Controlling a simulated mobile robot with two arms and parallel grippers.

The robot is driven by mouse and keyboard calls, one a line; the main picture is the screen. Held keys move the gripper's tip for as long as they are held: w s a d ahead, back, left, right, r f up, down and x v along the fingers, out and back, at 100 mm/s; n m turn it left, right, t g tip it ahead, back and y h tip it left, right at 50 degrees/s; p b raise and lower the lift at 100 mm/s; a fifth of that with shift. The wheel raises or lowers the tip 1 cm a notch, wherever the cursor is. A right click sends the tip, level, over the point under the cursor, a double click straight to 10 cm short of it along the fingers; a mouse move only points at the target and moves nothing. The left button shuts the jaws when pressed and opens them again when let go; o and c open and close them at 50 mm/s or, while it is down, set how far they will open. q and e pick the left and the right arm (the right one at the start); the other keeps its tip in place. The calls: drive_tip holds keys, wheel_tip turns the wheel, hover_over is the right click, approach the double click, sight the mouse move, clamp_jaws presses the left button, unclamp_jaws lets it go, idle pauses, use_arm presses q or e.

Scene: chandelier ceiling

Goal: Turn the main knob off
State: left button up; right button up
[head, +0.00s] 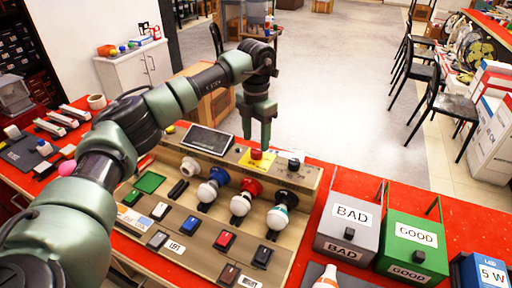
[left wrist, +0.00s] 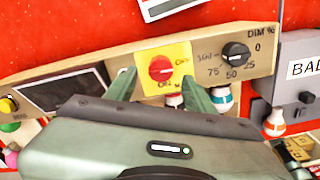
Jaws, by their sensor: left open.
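The main knob is a red rotary knob (head: 256,154) on a yellow plate (head: 244,160) at the back of the wooden test panel. In the left wrist view the red knob (left wrist: 161,69) sits on its yellow plate (left wrist: 177,51), with "OFF" printed to its right and "ON" below it. My left gripper (head: 257,139) points down over the knob. In the left wrist view its two fingers (left wrist: 157,78) are apart, one on each side of the knob, with gaps between. I cannot tell which mark the knob points at. My right gripper is not in view.
A black dimmer knob (left wrist: 236,54) with a percent scale is right of the plate. A dark screen (head: 209,140) is to the left. Several bulbs stand in front, including a red-based one (head: 248,187). The BAD box (head: 342,241) and GOOD box (head: 406,262) stand right on the red table.

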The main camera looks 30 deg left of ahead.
sight(256, 149)
use_arm(q)
drive_tip(key=shift+r, duration=2)
